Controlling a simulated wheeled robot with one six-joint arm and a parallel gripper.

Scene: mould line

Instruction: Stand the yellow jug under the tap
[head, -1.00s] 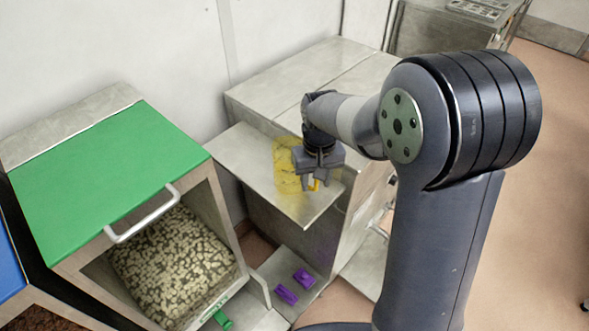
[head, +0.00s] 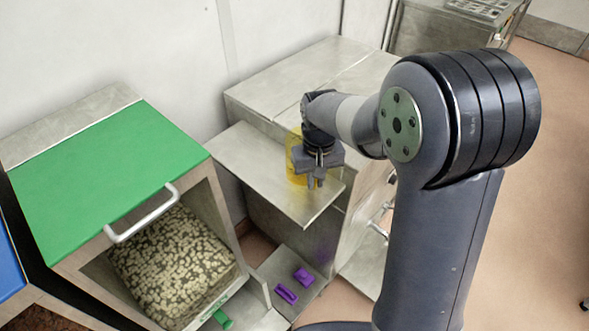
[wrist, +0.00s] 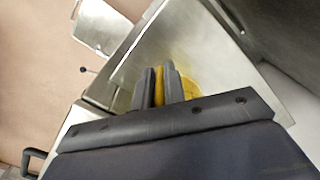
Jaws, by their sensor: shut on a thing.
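The yellow jug (head: 296,172) is on the steel shelf (head: 240,160), partly hidden behind my gripper (head: 316,182) in the head view. In the wrist view my gripper (wrist: 160,88) is shut on a narrow yellow part of the jug, apparently its handle. The rounded yellow body (wrist: 190,88) shows just right of the fingers. Whether the jug touches the shelf I cannot tell. Shiny metal fittings (head: 387,207) stick out from the right side of the steel cabinet; I cannot tell whether one is the tap.
A steel cabinet (head: 300,85) stands behind the shelf. A bin with a green lid (head: 110,165) and pale pieces inside is at left. Purple clamps (head: 286,292) lie on a low ledge below the shelf. A low steel plate (head: 362,265) is at the cabinet's right side.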

